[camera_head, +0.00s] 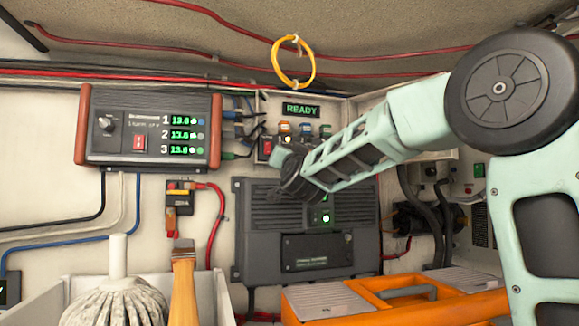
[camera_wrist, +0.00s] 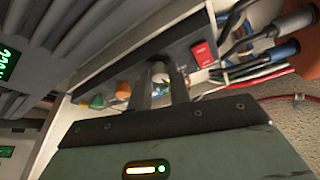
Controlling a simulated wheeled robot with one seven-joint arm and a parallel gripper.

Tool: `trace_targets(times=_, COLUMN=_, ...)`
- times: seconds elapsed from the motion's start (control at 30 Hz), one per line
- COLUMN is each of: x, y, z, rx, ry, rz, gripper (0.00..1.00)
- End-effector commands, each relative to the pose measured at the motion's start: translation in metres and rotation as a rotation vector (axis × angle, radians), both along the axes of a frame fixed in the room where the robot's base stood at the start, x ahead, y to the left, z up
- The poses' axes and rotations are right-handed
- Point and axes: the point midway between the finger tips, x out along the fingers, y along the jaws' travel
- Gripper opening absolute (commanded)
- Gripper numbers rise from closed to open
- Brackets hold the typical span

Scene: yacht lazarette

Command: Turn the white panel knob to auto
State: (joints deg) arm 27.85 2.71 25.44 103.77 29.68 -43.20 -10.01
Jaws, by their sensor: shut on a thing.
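The white knob (camera_wrist: 159,68) shows as a pale round shape between the fingertips of my gripper (camera_wrist: 165,76) in the wrist view. My gripper is shut on it, and the fingers hide most of it. Any pointer or auto mark cannot be read. In the head view my gripper (camera_head: 281,158) reaches in from the right to the lower part of a small panel (camera_head: 344,115) on the back wall. A green READY display (camera_head: 301,110) is lit at its top. A red switch (camera_wrist: 203,53) lies beside the fingers; it also shows in the head view (camera_head: 267,147).
Coloured caps, one orange (camera_wrist: 122,90) and one green (camera_wrist: 97,101), sit close beside the fingers. A dark ribbed unit (camera_head: 300,250) is below the panel. A display box (camera_head: 147,127) hangs at left.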

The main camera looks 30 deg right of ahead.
Motion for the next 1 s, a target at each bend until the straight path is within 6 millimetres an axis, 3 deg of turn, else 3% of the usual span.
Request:
trace_targets(times=0.3, x=0.0011, y=0.002, z=-0.001, rx=0.134, ry=-0.035, rz=0.002, gripper=0.0)
trace_targets(times=0.87, x=0.0012, y=0.0014, z=-0.0004, rx=0.165, ry=-0.043, rz=0.001, gripper=0.0)
trace_targets(times=0.9, x=0.0012, y=0.0014, z=-0.0004, rx=0.164, ry=-0.043, rz=0.0, gripper=0.25)
trace_targets(times=0.97, x=0.0012, y=0.0014, z=-0.0004, rx=0.164, ry=-0.043, rz=0.0, gripper=0.41)
trace_targets(times=1.0, x=0.0011, y=0.0015, z=-0.0003, rx=0.164, ry=-0.044, rz=0.0, gripper=0.41)
